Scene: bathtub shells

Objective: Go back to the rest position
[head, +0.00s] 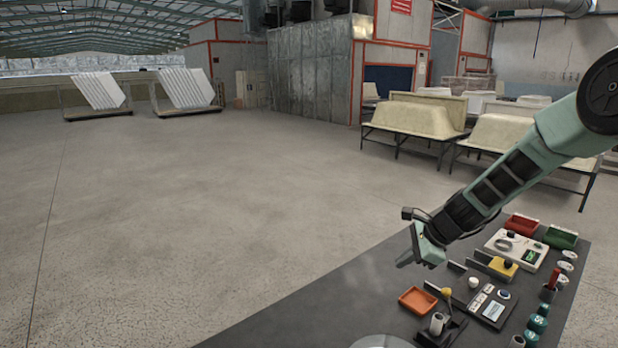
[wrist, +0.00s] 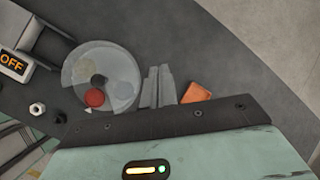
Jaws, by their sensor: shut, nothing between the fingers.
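My gripper (head: 402,263) is at the end of my green and black arm, which reaches in from the upper right in the head view. It hangs above the left edge of the dark worktop (head: 290,318), pointing down and left. In the wrist view its two grey fingers (wrist: 158,86) lie side by side, shut, with nothing between them. It is clear of the items on the worktop.
Bathtub shells (head: 415,115) stand behind. Open floor lies left.

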